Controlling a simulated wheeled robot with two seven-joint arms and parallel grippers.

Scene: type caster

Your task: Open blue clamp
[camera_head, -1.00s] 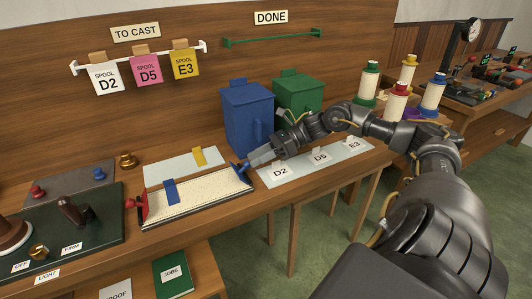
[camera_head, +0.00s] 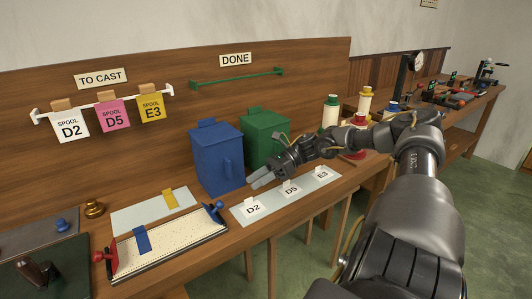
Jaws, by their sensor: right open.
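The blue clamp (camera_head: 215,208) sits at the right end of a long cream tray (camera_head: 180,262), a small blue lever or knob standing at its corner. I cannot tell from its pose whether it is open. My left gripper is not in view.
A red clamp (camera_head: 99,256) is at the tray's left end, and a blue slider (camera_head: 142,239) lies across it. A blue bin (camera_head: 218,160) and a green bin (camera_head: 266,138) stand behind my gripper. Spools (camera_head: 330,112) stand further right.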

